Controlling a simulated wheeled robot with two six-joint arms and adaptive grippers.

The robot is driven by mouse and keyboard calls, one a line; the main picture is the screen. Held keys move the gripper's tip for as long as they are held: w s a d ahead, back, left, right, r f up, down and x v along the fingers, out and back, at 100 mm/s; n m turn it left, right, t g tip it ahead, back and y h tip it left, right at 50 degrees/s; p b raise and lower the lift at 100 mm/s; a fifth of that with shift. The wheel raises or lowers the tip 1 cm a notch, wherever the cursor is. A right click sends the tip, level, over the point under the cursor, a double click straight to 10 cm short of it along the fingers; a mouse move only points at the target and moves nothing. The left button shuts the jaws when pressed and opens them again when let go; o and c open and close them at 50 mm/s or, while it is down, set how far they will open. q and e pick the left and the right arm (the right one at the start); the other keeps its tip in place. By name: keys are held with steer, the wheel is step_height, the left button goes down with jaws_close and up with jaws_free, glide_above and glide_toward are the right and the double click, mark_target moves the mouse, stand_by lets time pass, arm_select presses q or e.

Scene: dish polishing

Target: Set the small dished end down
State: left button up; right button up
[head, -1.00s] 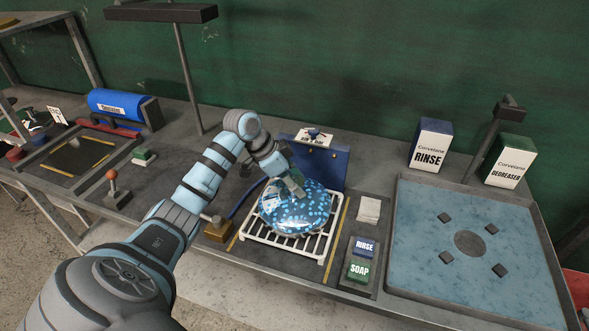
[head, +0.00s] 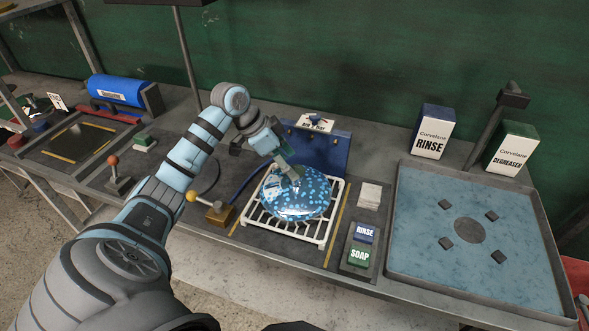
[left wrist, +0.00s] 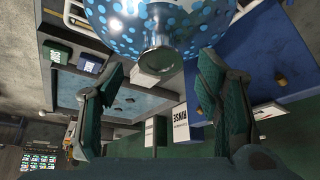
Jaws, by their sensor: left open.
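The small dished end (head: 296,200) is a shiny dome with light-blue spots. It rests dome up on the white wire rack (head: 323,227), and the left wrist view shows its spotted side (left wrist: 150,18) and a bright metal neck (left wrist: 158,50). My left gripper (head: 286,168) is at the top of the dome. In the left wrist view, the open fingers of my left gripper (left wrist: 158,70) stand apart on either side of the neck, with visible gaps. My right gripper is not in view.
A blue box (head: 330,153) stands just behind the rack. Rinse and soap buttons (head: 361,243) sit to its right, before a wide blue-floored basin (head: 410,262). A brass block with a yellow knob (head: 214,211) stands close on the left.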

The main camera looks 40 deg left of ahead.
arm_select(q)
steer(key=v, duration=0.7)
steer(key=shift+s+r, duration=0.15)
steer(key=shift+r, duration=0.1)
